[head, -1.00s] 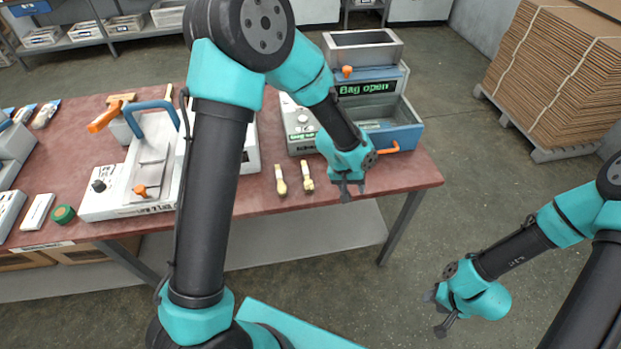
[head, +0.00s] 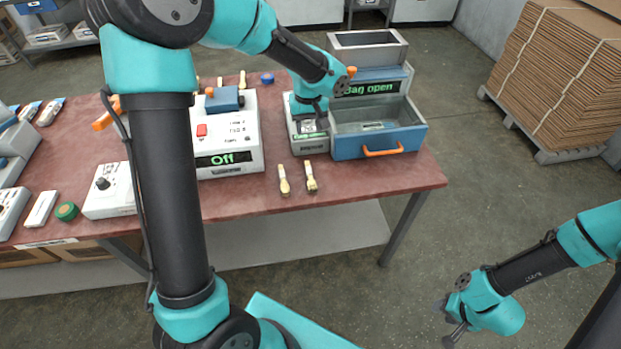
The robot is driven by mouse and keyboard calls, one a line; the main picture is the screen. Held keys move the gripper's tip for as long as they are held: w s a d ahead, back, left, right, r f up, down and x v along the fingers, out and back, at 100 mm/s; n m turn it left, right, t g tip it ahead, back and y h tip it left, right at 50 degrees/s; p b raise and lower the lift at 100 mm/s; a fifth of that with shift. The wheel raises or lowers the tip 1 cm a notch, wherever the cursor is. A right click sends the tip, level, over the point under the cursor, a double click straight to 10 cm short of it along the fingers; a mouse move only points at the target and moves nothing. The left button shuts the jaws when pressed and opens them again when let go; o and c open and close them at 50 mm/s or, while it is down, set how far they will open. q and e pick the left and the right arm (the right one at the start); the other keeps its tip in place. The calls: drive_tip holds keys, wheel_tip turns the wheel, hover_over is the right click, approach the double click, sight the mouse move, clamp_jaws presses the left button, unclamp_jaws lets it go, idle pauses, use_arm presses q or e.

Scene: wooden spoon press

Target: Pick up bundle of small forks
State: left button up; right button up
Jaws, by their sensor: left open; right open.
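Two small pale wooden bundles lie side by side near the table's front edge in the head view, the left one (head: 284,180) and the right one (head: 311,177). They are too small to tell whether they hold forks. My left gripper (head: 309,122) is open, above the small grey control box behind the bundles, and apart from them. Its fingertips are hard to make out against the box. My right gripper (head: 446,325) is open and empty, low over the floor at the right, away from the table.
A blue drawer (head: 372,146) with an orange handle stands beside the control box (head: 306,148), under a "Bag open" display. The red tabletop (head: 375,183) is clear to the bundles' right.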

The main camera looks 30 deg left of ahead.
use_arm(q)
hover_over(308, 166)
drive_tip(key=f, duration=1.1)
drive_tip(key=shift+s+d+f, duration=0.15)
drive_tip(key=shift+d+f, duration=0.1)
drive_tip(key=shift+f, duration=0.1)
drive_tip(key=shift+f, duration=0.1)
drive_tip(key=shift+a+f, duration=0.15)
drive_tip(key=shift+f, duration=1.1)
drive_tip(key=shift+a+f, duration=0.1)
drive_tip(key=shift+f, duration=1.15)
drive_tip(key=shift+c, duration=0.2)
clamp_jaws()
